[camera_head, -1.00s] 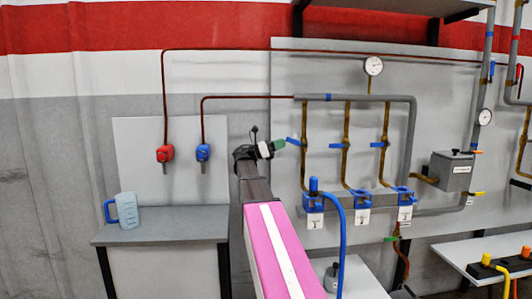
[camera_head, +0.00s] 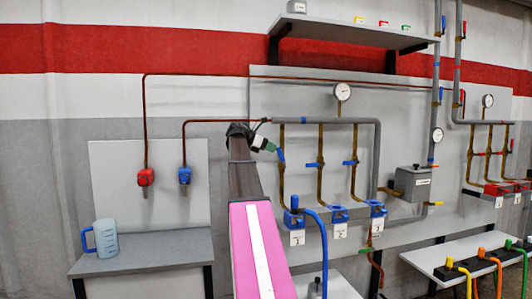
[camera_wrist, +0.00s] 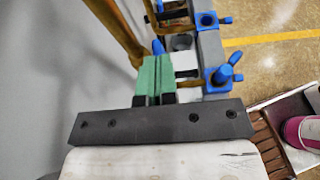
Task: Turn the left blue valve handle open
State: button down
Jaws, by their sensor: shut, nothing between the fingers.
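The left blue valve handle (camera_head: 281,155) is on the leftmost brass vertical pipe of the grey wall panel. It stands steeply, close to the line of its pipe, while the two blue handles to its right, the middle one (camera_head: 314,165) and the right one (camera_head: 350,162), lie nearly level. My gripper (camera_head: 271,147) has green fingers and is right beside the left handle. In the wrist view, the green fingers (camera_wrist: 155,78) are shut and empty, with a blue handle tip (camera_wrist: 157,46) just beyond them. I cannot tell if they touch it.
Blue fittings (camera_head: 293,219) with a blue hose stand below the pipes. A red valve (camera_head: 146,177) and another blue valve (camera_head: 185,175) hang on the left panel. A blue jug (camera_head: 103,239) stands on the left table. A shelf (camera_head: 350,33) juts out above the panel.

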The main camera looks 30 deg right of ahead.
jog(key=shift+s+d+r, duration=0.25)
jog(key=shift+d+r, duration=0.15)
jog(key=shift+d, duration=0.35)
jog(key=shift+s+d+r, duration=0.2)
jog(key=shift+d+r, duration=0.15)
jog(key=shift+d, duration=0.4)
jog(key=shift+r, duration=0.15)
